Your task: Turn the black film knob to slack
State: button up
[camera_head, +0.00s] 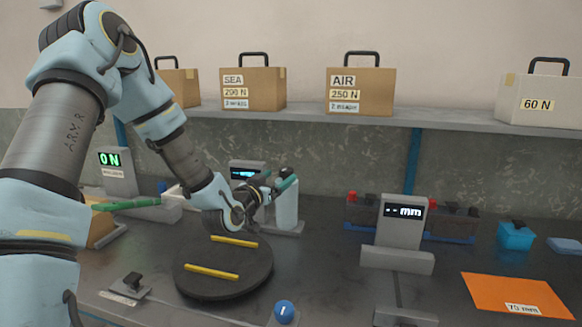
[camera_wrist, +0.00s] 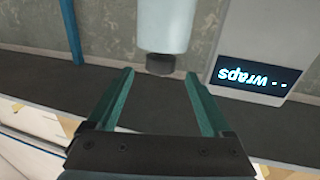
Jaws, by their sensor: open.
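My gripper (camera_head: 285,180) is open, its green fingers at the top of a pale blue film cylinder (camera_head: 289,210) right of the turntable. The wrist view looks upside down. There, the black knob (camera_wrist: 160,64) sits on the cylinder's end, between and just beyond the tips of my open gripper (camera_wrist: 160,76). The fingers stand apart on either side, with no contact visible. The knob's setting cannot be read, and in the head view the fingers mostly hide it.
A dark turntable (camera_head: 222,275) with two yellow bars lies before my arm. A display (camera_wrist: 251,76) reading "wraps" stands beside the cylinder. A shelf (camera_head: 340,118) with boxes runs behind.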

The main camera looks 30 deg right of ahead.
aim_at(287, 168)
jog(key=p+x, duration=0.2)
jog(key=x, duration=0.6)
jog(key=shift+w+d, duration=0.2)
jog(key=shift+d, duration=0.1)
jog(key=shift+c, duration=0.2)
grip_shut()
jog(key=shift+f+n+t+y+b, duration=0.25)
jog(key=shift+n+t+y+b, duration=0.45)
jog(key=shift+t+b, duration=0.15)
jog(key=y, duration=0.1)
jog(key=n+t+b, duration=0.1)
jog(key=n+t+y+b, duration=0.1)
jog(key=shift+w+a+y, duration=0.25)
jog(key=shift+y, duration=0.05)
jog(key=shift+w+a+r+n+t+y+b, duration=0.1)
jog(key=shift+a+n+t+y+b, duration=0.1)
jog(key=shift+n+t+y, duration=0.2)
jog(key=shift+w+a+r+n+t+y+b, duration=0.1)
jog(key=shift+n+t+y+b, duration=0.1)
jog(key=shift+n+t+y, duration=0.15)
jog(key=shift+o, duration=0.2)
grip_release()
